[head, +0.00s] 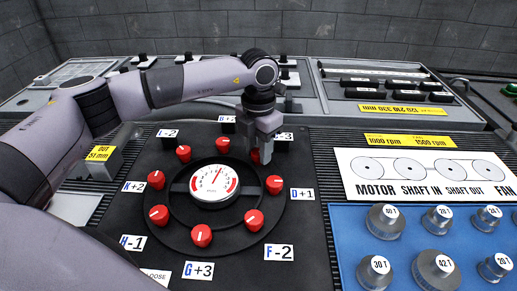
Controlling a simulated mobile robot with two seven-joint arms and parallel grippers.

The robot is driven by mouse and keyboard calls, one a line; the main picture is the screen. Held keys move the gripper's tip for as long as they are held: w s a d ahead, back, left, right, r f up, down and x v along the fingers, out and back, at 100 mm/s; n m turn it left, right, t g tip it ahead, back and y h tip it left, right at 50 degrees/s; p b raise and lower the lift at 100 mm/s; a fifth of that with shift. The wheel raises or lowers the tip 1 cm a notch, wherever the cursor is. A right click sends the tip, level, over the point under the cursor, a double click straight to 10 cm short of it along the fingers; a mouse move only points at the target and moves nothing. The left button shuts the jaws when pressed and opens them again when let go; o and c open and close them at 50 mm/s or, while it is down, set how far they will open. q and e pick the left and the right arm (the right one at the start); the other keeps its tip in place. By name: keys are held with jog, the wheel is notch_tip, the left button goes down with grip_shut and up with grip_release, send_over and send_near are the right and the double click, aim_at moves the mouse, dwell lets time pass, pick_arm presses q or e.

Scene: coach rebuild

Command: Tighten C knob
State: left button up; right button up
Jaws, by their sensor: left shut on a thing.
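A dark ring plate (180,241) carries several red knobs around a round white gauge (214,183) with a red pointer and red arcs. The knob at the ring's upper right (254,156) is mostly hidden behind my left gripper (264,152). That gripper reaches down from above and is shut on this knob. The label beside it (287,136) shows "-3", and its letter is covered by the gripper. The D knob (274,184) sits just below, beside the D+1 label (302,194). My right gripper is not in view.
Right of the ring, a blue tray (343,225) holds several metal cylinders labelled with tooth counts. A white motor-shaft diagram board (420,173) lies behind it. Grey panels with dark bars (372,93) stand at the back. A yellow OUT sign (100,153) is at left.

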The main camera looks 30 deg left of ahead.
aim_at(258, 152)
pick_arm(q)
jog(key=m, duration=0.5)
jog(key=shift+m+b, duration=0.3)
jog(key=shift+r+m, duration=0.1)
jog(key=shift+m, duration=2)
jog(key=o, duration=1)
jog(key=shift+o, duration=0.2)
notch_tip(258, 152, up, 7)
jog(key=shift+r+b, duration=0.1)
jog(key=shift+b, duration=0.2)
